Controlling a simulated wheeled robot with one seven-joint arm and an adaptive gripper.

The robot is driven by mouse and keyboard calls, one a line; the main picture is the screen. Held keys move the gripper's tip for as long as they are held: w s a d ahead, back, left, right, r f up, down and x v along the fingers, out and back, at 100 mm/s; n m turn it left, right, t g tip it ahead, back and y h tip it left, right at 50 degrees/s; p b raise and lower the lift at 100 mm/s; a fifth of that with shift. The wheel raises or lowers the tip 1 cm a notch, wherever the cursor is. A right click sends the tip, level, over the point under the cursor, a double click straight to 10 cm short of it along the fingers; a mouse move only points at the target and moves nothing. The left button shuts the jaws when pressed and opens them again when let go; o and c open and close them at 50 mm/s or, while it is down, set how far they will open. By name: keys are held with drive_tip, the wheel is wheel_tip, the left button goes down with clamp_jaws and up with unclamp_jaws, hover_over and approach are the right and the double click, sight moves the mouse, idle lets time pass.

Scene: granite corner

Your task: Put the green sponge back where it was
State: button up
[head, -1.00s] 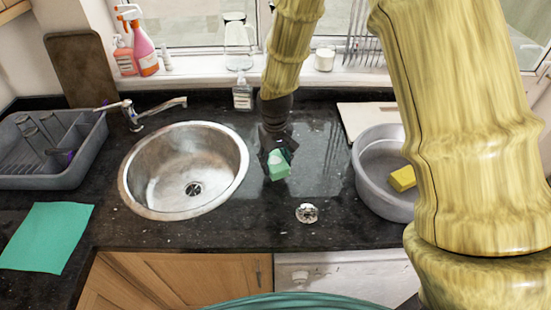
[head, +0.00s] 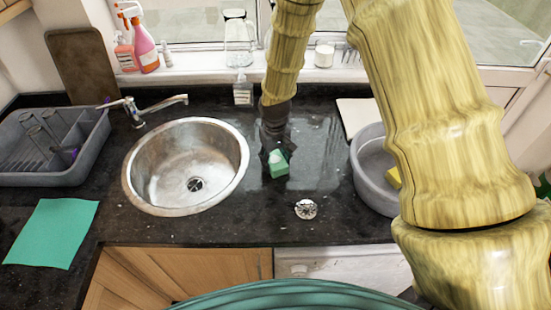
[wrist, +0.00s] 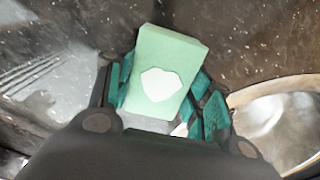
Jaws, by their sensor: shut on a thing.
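The green sponge (head: 278,165) is between the fingers of my gripper (head: 276,150), over the dark counter to the right of the round sink. In the wrist view the sponge (wrist: 165,72) is a pale green block with a whitish patch on its face. The gripper (wrist: 160,105) is shut on it, with teal finger pads on both sides. I cannot tell whether the sponge touches the counter. A flat green cloth (head: 52,233) lies on the counter at the left.
The steel sink (head: 186,166) is left of my gripper. A grey basin (head: 367,183) with a yellow sponge (head: 393,177) stands at the right, partly hidden by my arm. A round metal strainer (head: 306,209) lies nearer the front edge. A soap bottle (head: 243,90) stands behind.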

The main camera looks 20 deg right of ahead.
sight(275, 159)
drive_tip(key=shift+f, duration=0.15)
drive_tip(key=o, duration=0.9)
drive_tip(key=shift+r+b, duration=2.25)
drive_tip(key=shift+r, duration=3.9)
